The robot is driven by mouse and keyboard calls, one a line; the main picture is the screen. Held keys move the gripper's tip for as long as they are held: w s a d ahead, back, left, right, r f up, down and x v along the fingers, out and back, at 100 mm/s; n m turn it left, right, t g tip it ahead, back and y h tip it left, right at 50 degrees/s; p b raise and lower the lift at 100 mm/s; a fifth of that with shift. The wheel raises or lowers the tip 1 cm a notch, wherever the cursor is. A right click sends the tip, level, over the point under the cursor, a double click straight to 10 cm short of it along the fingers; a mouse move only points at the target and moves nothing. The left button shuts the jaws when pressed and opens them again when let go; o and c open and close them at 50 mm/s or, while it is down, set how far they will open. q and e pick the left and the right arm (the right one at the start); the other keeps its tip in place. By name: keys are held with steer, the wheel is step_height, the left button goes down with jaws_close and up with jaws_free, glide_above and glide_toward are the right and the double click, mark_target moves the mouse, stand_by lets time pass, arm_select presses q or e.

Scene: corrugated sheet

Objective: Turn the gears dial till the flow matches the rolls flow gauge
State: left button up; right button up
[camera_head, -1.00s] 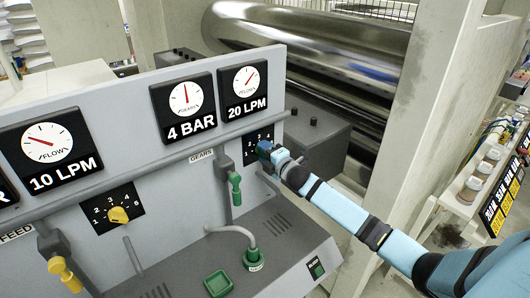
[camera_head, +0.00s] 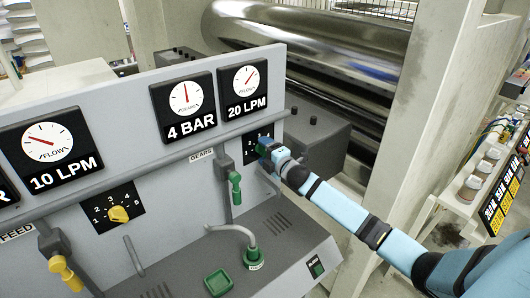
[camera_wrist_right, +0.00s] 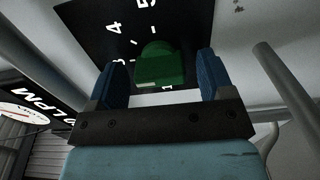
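The green gears dial (camera_wrist_right: 162,62) sits on a black numbered plate, partly hidden by my gripper in the head view. My right gripper (camera_head: 266,149) is at this dial. In the right wrist view its two blue fingers (camera_wrist_right: 161,78) stand apart on either side of the green knob, with a visible gap on each side. The flow gauge above the gears dial (camera_head: 245,81) reads 20 LPM. The other flow gauge (camera_head: 47,142), at the left, reads 10 LPM. The gears pressure gauge (camera_head: 185,98) reads 4 BAR. My left gripper is not in view.
A yellow dial (camera_head: 118,214) on its numbered plate is further left. A green-handled lever (camera_head: 235,188) and a curved pipe (camera_head: 240,231) stand close to my right gripper. A green square button (camera_head: 218,282) is on the sloped panel. Large metal rollers (camera_head: 310,55) lie behind.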

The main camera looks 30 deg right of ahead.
steer(key=shift+s, duration=0.15)
steer(key=s+d+b, duration=0.1)
steer(key=s+b, duration=0.2)
steer(key=s, duration=1)
steer(key=shift+s, duration=0.25)
steer(key=s+a+f+m+g, duration=0.3)
steer(key=s+a+f+m, duration=0.45)
steer(key=f, duration=0.55)
steer(key=s+a+f+m+g, duration=0.2)
steer(key=s+a+f+m, duration=0.2)
steer(key=s+a, duration=0.4)
steer(key=s+a+f+m+g+y, duration=0.1)
steer(key=s+a+f+m+g, duration=0.1)
steer(key=s+a+f+m, duration=0.2)
steer(key=s+a+f, duration=0.3)
steer(key=s+a, duration=0.2)
steer(key=shift+y, duration=0.3)
